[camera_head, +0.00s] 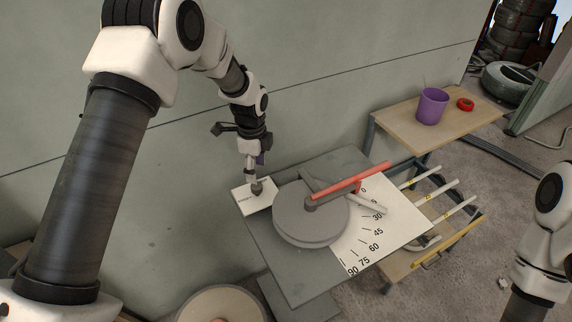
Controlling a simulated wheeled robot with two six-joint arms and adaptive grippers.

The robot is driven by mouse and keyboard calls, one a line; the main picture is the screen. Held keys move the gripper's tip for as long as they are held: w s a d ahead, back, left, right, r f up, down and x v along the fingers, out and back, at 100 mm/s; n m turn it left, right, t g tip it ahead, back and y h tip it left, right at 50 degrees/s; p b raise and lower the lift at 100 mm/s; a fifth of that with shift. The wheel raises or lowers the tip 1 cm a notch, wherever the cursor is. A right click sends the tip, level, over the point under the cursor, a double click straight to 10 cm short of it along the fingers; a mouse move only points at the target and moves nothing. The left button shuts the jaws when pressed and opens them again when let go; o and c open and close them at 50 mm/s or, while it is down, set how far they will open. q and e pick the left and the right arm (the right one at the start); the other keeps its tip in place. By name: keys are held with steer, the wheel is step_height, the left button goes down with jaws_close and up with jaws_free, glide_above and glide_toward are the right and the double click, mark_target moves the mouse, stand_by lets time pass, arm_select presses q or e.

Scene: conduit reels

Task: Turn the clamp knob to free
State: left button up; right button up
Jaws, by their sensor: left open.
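The clamp knob (257,188) is a small dark knob on a white label plate (243,200) at the left corner of the grey bench. My left gripper (251,176) points down right over the knob. It is open, but its fingers are small here, and I cannot tell whether they touch the knob. Beside the plate is a round grey bender disc (312,228) with a red-handled lever (348,181) across it, pointing up and right. A white angle scale (372,247) lies to its right. My right arm shows at the right edge; its gripper is out of view.
A wooden side table (388,118) at the back right carries a purple cup (431,106) and a red tape roll (465,104). White conduits (440,189) lie on a rack right of the bench. A round reel (222,304) stands at the bottom. The wall is close behind my left arm.

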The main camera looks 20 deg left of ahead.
mark_target(257, 185)
arm_select(q)
steer(key=shift+s+f, duration=0.2)
steer(key=shift+f, duration=0.1)
step_height(257, 185, down, 7)
steer(key=shift+s+r+p, duration=0.15)
steer(key=shift+p, duration=0.3)
steer(key=shift+s+d+r, duration=0.15)
steer(key=shift+s, duration=0.05)
steer(key=shift+c, duration=0.7)
jaws_close()
